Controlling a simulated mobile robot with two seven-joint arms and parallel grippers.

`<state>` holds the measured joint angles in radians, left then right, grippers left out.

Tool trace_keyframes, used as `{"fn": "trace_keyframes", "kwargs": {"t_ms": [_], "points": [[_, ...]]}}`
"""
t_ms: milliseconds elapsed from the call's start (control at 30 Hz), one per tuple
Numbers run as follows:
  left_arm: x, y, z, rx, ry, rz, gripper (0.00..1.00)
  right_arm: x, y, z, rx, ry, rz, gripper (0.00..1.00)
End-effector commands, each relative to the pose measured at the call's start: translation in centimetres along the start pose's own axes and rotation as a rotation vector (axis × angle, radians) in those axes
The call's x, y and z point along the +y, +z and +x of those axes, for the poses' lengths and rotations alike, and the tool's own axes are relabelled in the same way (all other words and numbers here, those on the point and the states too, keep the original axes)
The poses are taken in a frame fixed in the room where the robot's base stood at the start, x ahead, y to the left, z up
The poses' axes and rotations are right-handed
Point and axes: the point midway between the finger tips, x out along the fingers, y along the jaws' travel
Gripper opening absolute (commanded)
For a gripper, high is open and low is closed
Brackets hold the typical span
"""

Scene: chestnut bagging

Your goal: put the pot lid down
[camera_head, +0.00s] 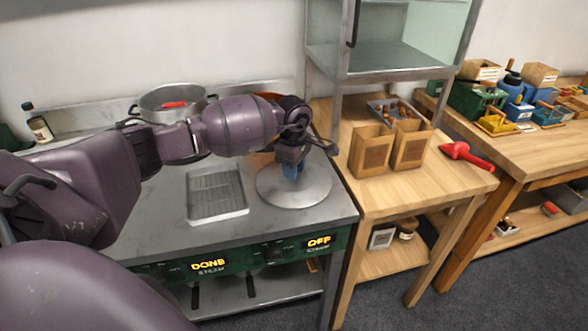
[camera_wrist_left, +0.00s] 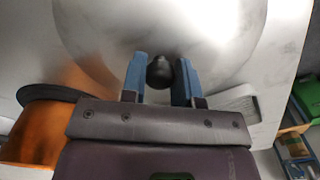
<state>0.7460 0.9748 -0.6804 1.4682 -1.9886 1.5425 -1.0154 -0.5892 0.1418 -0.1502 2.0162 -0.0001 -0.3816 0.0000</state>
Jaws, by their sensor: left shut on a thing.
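The pot lid (camera_head: 310,189) is a round, shiny metal disc with a dark knob (camera_wrist_left: 160,72). In the head view it appears over the right part of the steel counter (camera_head: 240,228), close to its surface; I cannot tell whether it touches. My left gripper (camera_head: 291,172) is above the lid's middle, and its blue fingers are shut on the knob. It also shows in the left wrist view (camera_wrist_left: 161,76), with one finger on each side of the knob. An orange pot (camera_wrist_left: 38,130) is partly hidden behind my left arm in the head view. My right gripper is not in view.
A grated recess (camera_head: 215,193) lies left of the lid. A metal pot (camera_head: 170,102) with a red thing inside stands at the back left. A wooden table to the right holds two paper bags (camera_head: 370,150) and a red scoop (camera_head: 466,155). A glass-fronted cabinet stands above it.

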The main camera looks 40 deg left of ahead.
Motion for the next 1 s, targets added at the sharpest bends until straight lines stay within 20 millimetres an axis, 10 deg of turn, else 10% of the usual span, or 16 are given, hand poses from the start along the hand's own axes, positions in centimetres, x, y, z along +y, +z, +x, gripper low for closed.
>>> {"fn": "trace_keyframes", "kwargs": {"t_ms": [400, 433, 600, 1000], "points": [[0.1, 0.0, 0.6, 0.0, 0.002, 0.0, 0.0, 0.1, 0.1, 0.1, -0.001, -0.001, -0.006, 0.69], [0.0, 0.0, 0.6, 0.0, 0.001, 0.0, 0.3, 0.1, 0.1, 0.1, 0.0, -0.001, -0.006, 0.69], [0.1, 0.0, 0.5, 0.0, 0.002, 0.0, 0.54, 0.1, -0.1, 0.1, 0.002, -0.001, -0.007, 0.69], [0.1, 0.0, -0.4, 0.001, 0.004, 0.0, 0.54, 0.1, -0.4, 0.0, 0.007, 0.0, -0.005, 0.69]]}}
